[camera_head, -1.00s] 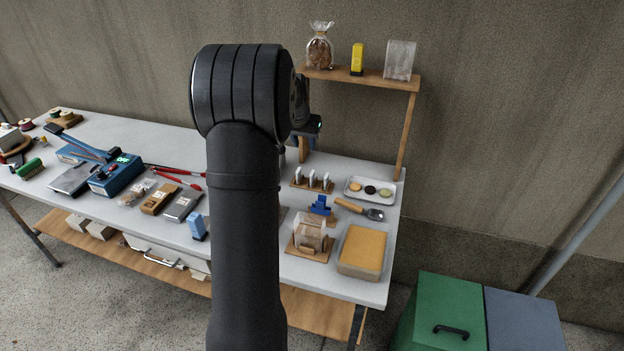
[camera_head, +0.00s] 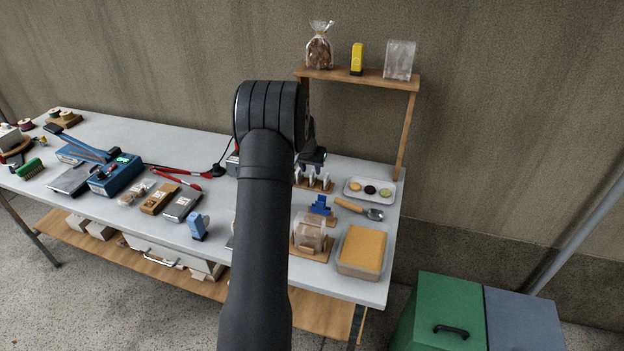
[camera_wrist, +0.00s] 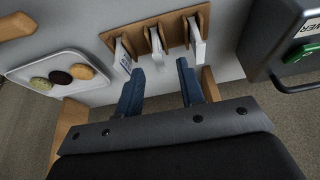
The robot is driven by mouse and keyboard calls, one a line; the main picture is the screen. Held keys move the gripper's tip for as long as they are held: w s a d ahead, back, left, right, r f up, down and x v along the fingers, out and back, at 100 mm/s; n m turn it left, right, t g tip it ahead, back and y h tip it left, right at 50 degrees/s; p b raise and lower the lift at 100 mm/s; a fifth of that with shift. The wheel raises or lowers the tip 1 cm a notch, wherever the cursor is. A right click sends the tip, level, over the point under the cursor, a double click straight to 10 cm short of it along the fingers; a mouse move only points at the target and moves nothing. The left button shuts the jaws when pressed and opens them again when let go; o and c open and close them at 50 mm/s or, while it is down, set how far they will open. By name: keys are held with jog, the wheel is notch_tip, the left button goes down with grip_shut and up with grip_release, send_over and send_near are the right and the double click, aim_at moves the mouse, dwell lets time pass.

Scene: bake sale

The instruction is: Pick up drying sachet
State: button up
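Three white drying sachets stand in a row in a slotted wooden rack (camera_wrist: 140,38), which also shows in the head view (camera_head: 320,187). In the wrist view the sachets are the left one (camera_wrist: 122,57), the middle one (camera_wrist: 157,47) and the right one (camera_wrist: 196,43). My gripper (camera_wrist: 159,69) is open and empty, its two blue-grey fingers spread. In the wrist view, the middle sachet's lower end shows above the gap between the fingertips. In the head view my gripper (camera_head: 314,157) hangs just over the rack and partly hides the sachets' tops.
A white tray (camera_head: 351,195) with three round cookies lies right of the rack. A blue clip-like item (camera_head: 320,206) and a scoop (camera_head: 372,213) lie in front. A shelf post (camera_head: 405,135) rises behind. A dark box with a green part (camera_wrist: 292,40) is close on the wrist view's right.

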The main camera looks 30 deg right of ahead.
aim_at(312, 178)
jog(key=shift+x, duration=1.35)
grip_shut()
jog(key=shift+r, duration=0.1)
